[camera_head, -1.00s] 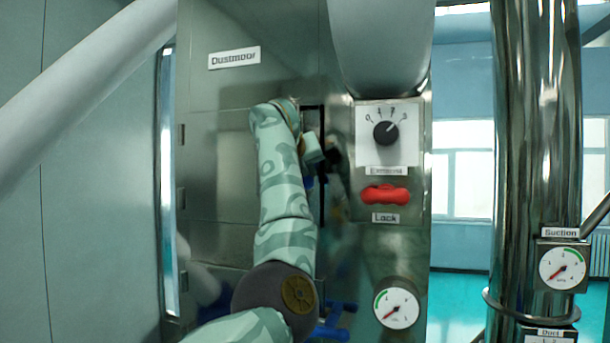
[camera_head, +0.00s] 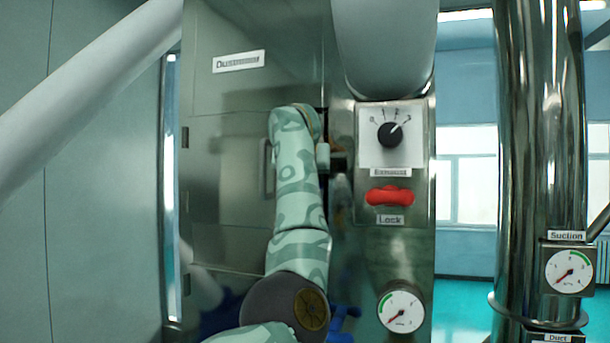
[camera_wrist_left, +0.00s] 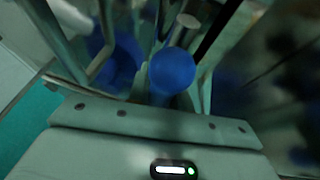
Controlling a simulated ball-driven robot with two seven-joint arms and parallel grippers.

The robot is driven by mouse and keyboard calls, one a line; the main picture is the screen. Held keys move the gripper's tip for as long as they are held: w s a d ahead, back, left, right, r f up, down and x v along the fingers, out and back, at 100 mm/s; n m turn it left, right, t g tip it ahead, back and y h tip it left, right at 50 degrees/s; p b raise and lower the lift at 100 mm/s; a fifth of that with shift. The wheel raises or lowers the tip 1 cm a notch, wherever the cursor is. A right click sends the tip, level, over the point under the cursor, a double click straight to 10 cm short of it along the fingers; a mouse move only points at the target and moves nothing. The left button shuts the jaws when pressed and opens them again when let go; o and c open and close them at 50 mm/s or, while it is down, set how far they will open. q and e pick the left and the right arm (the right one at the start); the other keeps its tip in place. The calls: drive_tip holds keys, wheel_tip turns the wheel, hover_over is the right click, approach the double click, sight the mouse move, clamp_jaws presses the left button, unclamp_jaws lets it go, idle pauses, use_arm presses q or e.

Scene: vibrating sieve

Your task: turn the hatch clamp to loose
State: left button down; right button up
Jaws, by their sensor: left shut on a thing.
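My left arm (camera_head: 300,190) rises in front of the steel hatch door (camera_head: 225,125) in the head view. Its gripper (camera_head: 335,160) is at the door's right edge, mostly hidden behind my wrist. In the left wrist view the gripper (camera_wrist_left: 172,85) is shut on a blue round-ended handle (camera_wrist_left: 171,72), apparently the hatch clamp's. The rest of the clamp is hidden or blurred, so its exact angle cannot be told. My right gripper is not in view.
Right of the door are the exhaust dial (camera_head: 390,134), the red lock knob (camera_head: 389,196) and a gauge (camera_head: 401,311). A grey door handle (camera_head: 267,165) shows left of my arm. A shiny vertical pipe (camera_head: 524,130) stands further right.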

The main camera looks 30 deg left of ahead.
use_arm(q)
drive_tip(key=shift+s+a+r, duration=0.15)
drive_tip(key=shift+s+r, duration=0.1)
drive_tip(key=shift+r, duration=0.55)
drive_tip(key=c, duration=1.5)
unclamp_jaws()
drive_tip(key=shift+o, duration=1.1)
drive_tip(key=shift+w+f, duration=0.1)
drive_tip(key=shift+w, duration=0.1)
drive_tip(key=b+v, duration=0.6)
drive_tip(key=v, duration=0.9)
drive_tip(key=shift+s+d, duration=0.3)
drive_tip(key=shift+d, duration=0.15)
drive_tip(key=shift+f, duration=0.1)
drive_tip(key=shift+c, duration=0.2)
